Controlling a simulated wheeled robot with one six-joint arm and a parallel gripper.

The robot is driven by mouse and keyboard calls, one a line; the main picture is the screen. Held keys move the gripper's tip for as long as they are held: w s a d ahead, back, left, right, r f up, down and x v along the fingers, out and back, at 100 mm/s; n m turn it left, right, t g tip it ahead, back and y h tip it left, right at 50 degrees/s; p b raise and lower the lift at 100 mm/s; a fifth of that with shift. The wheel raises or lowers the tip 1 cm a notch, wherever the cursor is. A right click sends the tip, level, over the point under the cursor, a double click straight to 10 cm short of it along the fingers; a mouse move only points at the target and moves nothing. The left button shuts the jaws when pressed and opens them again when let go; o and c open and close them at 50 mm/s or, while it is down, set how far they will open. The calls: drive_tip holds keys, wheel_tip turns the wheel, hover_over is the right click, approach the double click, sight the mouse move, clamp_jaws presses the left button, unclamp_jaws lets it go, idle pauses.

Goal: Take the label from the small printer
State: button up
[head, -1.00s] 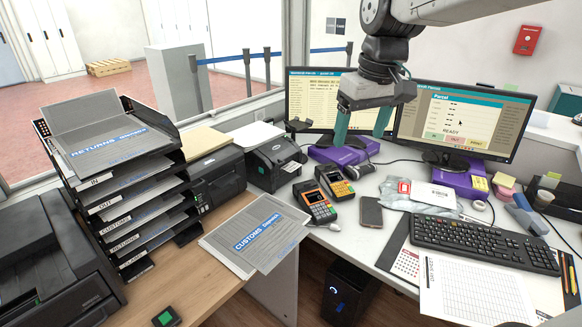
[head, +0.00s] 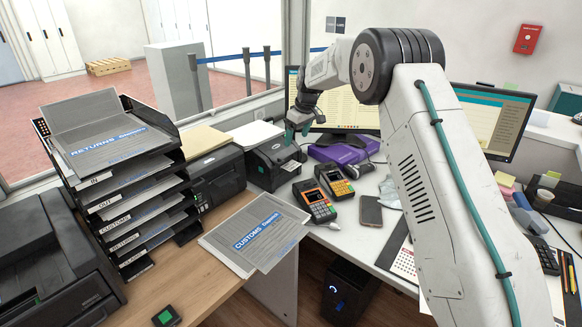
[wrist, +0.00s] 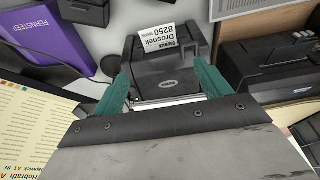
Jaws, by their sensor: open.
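The small black label printer (head: 265,172) stands on the counter beside a larger black printer. A white printed label (head: 290,166) sticks out of its front; in the wrist view the label (wrist: 160,39) shows dark print and lies beyond the fingertips. My gripper (head: 298,130) is above and behind the small printer in the head view, its teal fingers apart. In the wrist view my gripper (wrist: 161,72) is open and empty, with the printer body (wrist: 168,78) between and below its fingers. The label is not between the fingertips.
A larger printer (head: 217,177) stands to the left, and a purple box (head: 340,153) lies to the right below a monitor (head: 352,110). Two card terminals (head: 315,202) (head: 336,184) and a phone (head: 370,211) lie in front. My arm hides much of the right desk.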

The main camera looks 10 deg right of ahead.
sight(293, 166)
drive_tip(key=x, duration=0.3)
drive_tip(key=s+x, duration=0.1)
drive_tip(key=x, duration=0.3)
drive_tip(key=d+x, duration=0.1)
drive_tip(key=x, duration=0.2)
drive_tip(key=shift+s+f, duration=0.1)
drive_tip(key=shift+f, duration=0.4)
drive_tip(key=shift+a+f, duration=0.15)
drive_tip(key=shift+f, duration=0.45)
drive_tip(key=c, duration=0.5)
